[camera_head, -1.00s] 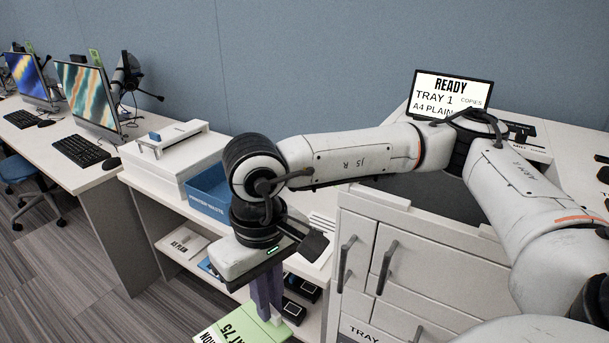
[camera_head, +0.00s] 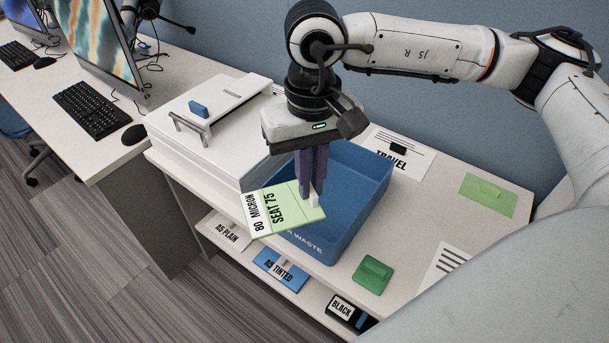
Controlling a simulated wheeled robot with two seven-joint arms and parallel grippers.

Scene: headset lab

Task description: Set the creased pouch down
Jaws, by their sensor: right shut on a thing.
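My right gripper (camera_head: 312,195) points down and is shut on a flat green and white pouch (camera_head: 282,210), which bears the print "80 MICRON" and "SEAT 75". The pouch is tilted and overlaps the front left rim of a blue bin (camera_head: 350,232) in the picture. I cannot tell whether it touches the bin. The bin's front reads "WASTE", with the first part hidden by the pouch. My fingers hide part of the bin's inside. My left gripper is not in view.
A white machine (camera_head: 205,125) stands left of the bin. On the counter right of it lie a green block (camera_head: 372,274), a pale green card (camera_head: 488,194) and a "TRAVEL" sheet (camera_head: 398,152). A shelf below holds a blue "A5 TINTED" pack (camera_head: 281,270).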

